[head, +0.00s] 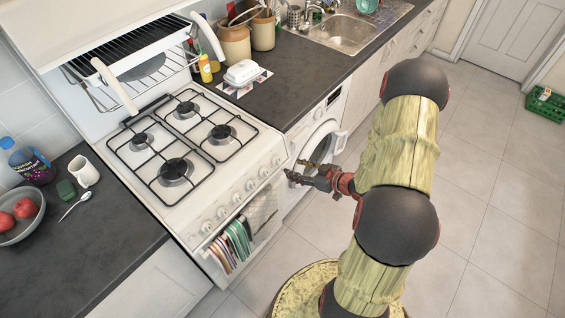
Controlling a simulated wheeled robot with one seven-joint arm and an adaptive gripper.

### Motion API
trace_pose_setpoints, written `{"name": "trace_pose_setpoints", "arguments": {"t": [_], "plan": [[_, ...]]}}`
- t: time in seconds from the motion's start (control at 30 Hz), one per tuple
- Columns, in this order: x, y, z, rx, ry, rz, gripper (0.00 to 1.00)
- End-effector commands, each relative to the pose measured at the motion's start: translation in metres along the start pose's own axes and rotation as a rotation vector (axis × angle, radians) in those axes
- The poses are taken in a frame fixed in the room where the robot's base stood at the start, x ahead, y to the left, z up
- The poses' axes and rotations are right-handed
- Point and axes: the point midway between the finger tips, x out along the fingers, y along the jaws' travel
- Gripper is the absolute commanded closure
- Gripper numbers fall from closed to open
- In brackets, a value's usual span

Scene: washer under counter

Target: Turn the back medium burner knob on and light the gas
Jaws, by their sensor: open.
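The white gas stove (185,218) stands between two dark counters. Its hob carries several burners under black grates, and I see no flame on any of them. The far back burner (188,110) and the far front burner (222,134) are on the right side. A row of white knobs (236,197) runs along the stove's sloping front panel. Which knob is the back medium one I cannot tell, nor how each knob is turned. My gripper (290,170) is open and empty. It is in front of the washer, to the right of the knob row, apart from the knobs.
A washer (322,137) stands under the counter right of the stove. Striped towels (232,243) hang on the oven front. A rack (140,60) with a pan overhangs the hob's back. A butter dish (243,73) is on the right counter.

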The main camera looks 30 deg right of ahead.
Motion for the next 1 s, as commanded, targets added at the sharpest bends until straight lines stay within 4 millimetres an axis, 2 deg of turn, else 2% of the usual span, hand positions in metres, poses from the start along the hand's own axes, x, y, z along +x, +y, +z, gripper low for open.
{"name": "trace_pose_setpoints", "arguments": {"t": [0.1,0.23,0.5,0.7,1.0], "plan": [[0.001,-0.002,-0.013,0.001,0.05,-0.006,0.55],[0.011,-0.002,-0.016,0.002,0.058,-0.008,0.55],[0.053,-0.002,-0.017,0.002,0.056,-0.007,0.55],[0.073,-0.002,-0.019,0.001,0.056,-0.006,0.55],[0.077,-0.001,-0.02,0.003,0.055,-0.003,0.55]]}}
